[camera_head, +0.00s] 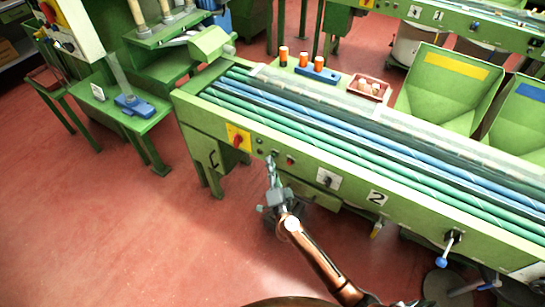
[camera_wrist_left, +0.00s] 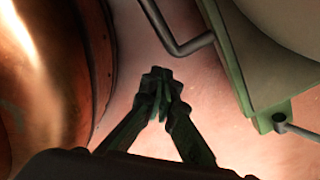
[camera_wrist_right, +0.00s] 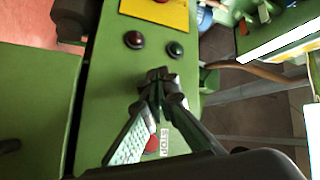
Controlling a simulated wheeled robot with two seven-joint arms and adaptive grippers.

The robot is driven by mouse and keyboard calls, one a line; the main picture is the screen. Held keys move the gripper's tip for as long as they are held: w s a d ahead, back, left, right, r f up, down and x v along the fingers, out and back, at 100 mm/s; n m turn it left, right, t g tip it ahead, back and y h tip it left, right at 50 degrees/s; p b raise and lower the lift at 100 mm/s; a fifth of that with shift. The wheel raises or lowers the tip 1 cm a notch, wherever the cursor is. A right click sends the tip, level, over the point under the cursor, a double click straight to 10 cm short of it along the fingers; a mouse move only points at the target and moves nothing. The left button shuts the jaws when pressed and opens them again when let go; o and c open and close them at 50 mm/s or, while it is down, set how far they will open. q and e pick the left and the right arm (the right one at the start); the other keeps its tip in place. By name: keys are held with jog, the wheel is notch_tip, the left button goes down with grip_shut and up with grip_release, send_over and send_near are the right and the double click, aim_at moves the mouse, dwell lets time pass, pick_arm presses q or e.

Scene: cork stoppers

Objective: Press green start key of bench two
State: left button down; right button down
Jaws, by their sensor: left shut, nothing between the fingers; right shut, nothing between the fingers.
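Bench two (camera_head: 377,198) is the green machine with a "2" plate, across the middle of the head view. Its front panel holds small round keys left of the plate. My right gripper (camera_head: 271,160) is shut and empty, its tips at the panel between the dark keys and a red key (camera_head: 291,161). In the right wrist view the fingertips (camera_wrist_right: 158,76) lie between two dark round lamps or keys (camera_wrist_right: 134,40) and the red key marked STOP. They hide what is behind them; I cannot make out a green key or tell contact. My left gripper (camera_wrist_left: 160,78) is shut and empty.
A yellow plate with a red switch (camera_head: 238,139) is left of the keys. A black knob on a white plate (camera_head: 328,180) is to the right. A lever with a blue knob (camera_head: 442,261) sticks out further right. Red floor at left is clear.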

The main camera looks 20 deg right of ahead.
pick_arm(q)
jog(key=shift+r, duration=0.15)
pick_arm(e)
jog(key=shift+w+d, duration=0.25)
jog(key=shift+d, duration=0.1)
pick_arm(q)
jog(key=shift+w+r, duration=0.1)
pick_arm(e)
jog(key=shift+s+a, duration=0.1)
jog(key=shift+a, duration=0.05)
dwell(0.3)
pick_arm(q)
jog(key=shift+w+r+p, duration=0.1)
jog(key=shift+r+p, duration=0.15)
jog(key=shift+p, duration=0.25)
pick_arm(e)
jog(key=shift+s+a, duration=0.45)
jog(key=shift+a, duration=0.1)
pick_arm(q)
jog(key=shift+w+r+p, duration=0.3)
jog(key=shift+r+p, duration=0.3)
jog(key=shift+p, duration=0.05)
pick_arm(e)
jog(key=shift+s+a, duration=0.8)
jog(key=shift+a, duration=0.2)
jog(key=shift+s+a, duration=0.75)
jog(key=shift+a, duration=0.25)
